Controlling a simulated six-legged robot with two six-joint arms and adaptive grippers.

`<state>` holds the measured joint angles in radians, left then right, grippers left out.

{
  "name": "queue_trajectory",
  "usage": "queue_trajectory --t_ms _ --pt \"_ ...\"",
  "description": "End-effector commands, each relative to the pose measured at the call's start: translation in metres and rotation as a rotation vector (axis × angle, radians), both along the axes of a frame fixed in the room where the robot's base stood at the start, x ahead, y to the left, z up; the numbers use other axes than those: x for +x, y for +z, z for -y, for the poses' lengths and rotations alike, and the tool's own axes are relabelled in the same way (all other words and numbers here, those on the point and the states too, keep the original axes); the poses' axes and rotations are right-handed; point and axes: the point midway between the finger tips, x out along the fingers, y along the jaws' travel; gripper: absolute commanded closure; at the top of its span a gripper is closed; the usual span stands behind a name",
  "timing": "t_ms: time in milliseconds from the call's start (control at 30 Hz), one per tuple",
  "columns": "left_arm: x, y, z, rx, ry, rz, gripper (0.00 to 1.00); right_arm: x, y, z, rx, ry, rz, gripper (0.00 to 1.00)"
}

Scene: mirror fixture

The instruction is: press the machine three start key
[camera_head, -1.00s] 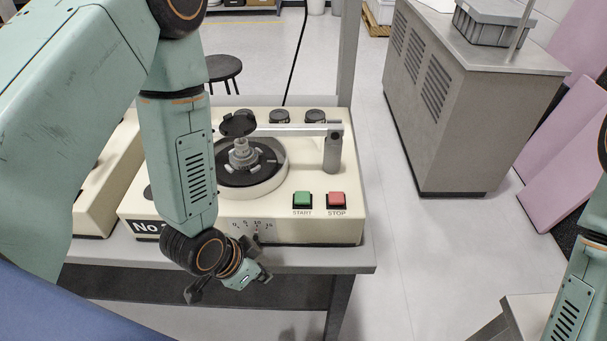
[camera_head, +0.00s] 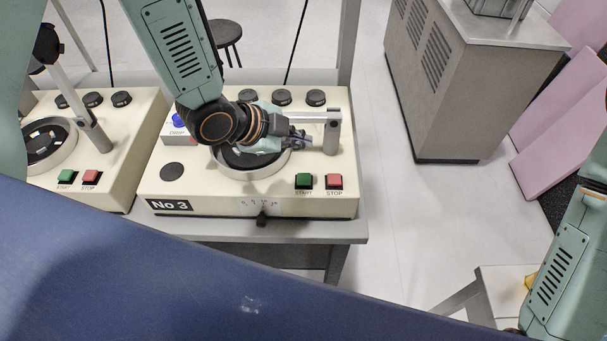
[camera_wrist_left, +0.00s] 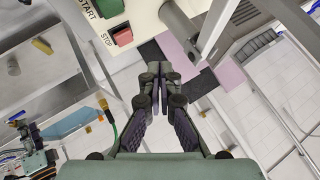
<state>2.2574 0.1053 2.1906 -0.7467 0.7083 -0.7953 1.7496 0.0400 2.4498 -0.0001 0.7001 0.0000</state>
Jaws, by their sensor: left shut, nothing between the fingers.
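Machine three is the cream box marked No 3 (camera_head: 169,205) in the head view. Its green start key (camera_head: 304,181) sits near the front right, left of the red stop key (camera_head: 334,181). In the left wrist view the closed fingers (camera_wrist_left: 160,75) point away from the camera. The start key (camera_wrist_left: 108,7) is cut by the top edge there, with the stop key (camera_wrist_left: 123,37) below it. My right gripper is out of frame.
A metal post (camera_head: 332,135) with a horizontal arm stands on the machine, close to my left gripper. The round plate (camera_head: 240,168) is partly hidden under my wrist. A similar machine (camera_head: 110,185) stands at left. A grey cabinet (camera_head: 440,110) is at right, with clear floor between.

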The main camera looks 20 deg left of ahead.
Motion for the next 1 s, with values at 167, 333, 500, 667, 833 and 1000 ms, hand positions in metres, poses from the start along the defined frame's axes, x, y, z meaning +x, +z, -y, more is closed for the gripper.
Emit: queue_trajectory --t_ms 167,333,500,667,833,1000 --pt "0.0 -0.006 0.0 -0.001 0.001 -0.001 1.0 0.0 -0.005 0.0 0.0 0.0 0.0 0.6" --pt "0.0 -0.019 0.0 0.0 0.002 -0.001 1.0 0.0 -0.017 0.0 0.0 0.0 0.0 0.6" --pt "0.0 -0.038 0.0 -0.001 0.003 -0.002 1.0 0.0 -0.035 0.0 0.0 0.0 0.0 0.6" --pt "0.0 -0.056 0.0 0.0 0.002 -0.001 1.0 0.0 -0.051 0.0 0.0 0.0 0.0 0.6" --pt "0.0 -0.075 0.0 -0.001 0.003 -0.002 1.0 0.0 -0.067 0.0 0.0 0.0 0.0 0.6" --pt "0.0 -0.088 0.0 -0.001 0.003 -0.002 1.0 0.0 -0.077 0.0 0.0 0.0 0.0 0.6"
